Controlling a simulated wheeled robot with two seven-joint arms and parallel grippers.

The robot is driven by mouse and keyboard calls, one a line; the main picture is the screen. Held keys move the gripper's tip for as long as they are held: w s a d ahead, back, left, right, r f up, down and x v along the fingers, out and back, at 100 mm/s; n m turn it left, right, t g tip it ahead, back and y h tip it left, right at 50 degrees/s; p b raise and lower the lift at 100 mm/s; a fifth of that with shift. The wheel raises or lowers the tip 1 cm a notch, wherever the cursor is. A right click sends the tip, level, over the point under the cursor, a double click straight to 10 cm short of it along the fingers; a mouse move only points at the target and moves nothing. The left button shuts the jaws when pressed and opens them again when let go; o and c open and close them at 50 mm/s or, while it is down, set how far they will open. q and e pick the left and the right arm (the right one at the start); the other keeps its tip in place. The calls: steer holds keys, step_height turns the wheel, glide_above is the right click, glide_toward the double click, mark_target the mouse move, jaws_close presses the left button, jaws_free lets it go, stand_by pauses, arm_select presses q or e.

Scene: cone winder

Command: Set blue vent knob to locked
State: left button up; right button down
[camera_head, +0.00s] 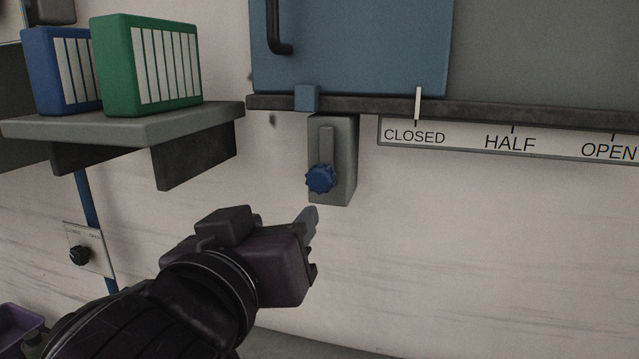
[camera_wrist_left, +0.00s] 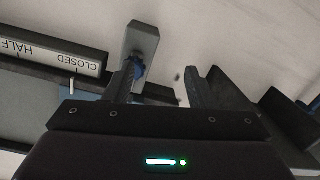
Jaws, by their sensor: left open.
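The blue vent knob (camera_head: 320,179) is a small ribbed knob low on a grey wall box (camera_head: 345,165), below the dark rail. An upright grey bar stands just above the knob on the box face. My left gripper (camera_head: 308,222) is below the knob in the head view, open and apart from it. In the left wrist view the knob (camera_wrist_left: 139,70) shows beside the left finger, partly hidden by it. The open fingers (camera_wrist_left: 162,80) have nothing between them. My right gripper is in neither view.
A blue sliding panel (camera_head: 350,45) sits above the rail (camera_head: 350,107), its white pointer at CLOSED on the scale (camera_head: 480,138). A shelf (camera_head: 130,130) at left holds a blue and a green filter-like box. A black knob (camera_head: 80,255) is on a wall plate.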

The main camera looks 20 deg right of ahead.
mark_target(318, 181)
arm_select(q)
steer(key=shift+m+h, duration=0.3)
steer(key=shift+h, duration=0.1)
steer(key=w+d+r+p, duration=0.1)
steer(key=w+d+r, duration=0.1)
steer(key=d, duration=0.1)
steer(key=w+d+r+p, duration=0.1)
steer(key=d, duration=0.1)
steer(key=shift+w+d+p, duration=0.15)
steer(key=shift+d+p, duration=0.05)
steer(key=shift+p, duration=0.1)
steer(key=shift+w+d+f, duration=0.15)
steer(key=shift+w+d, duration=0.2)
steer(key=shift+w, duration=0.1)
jaws_close()
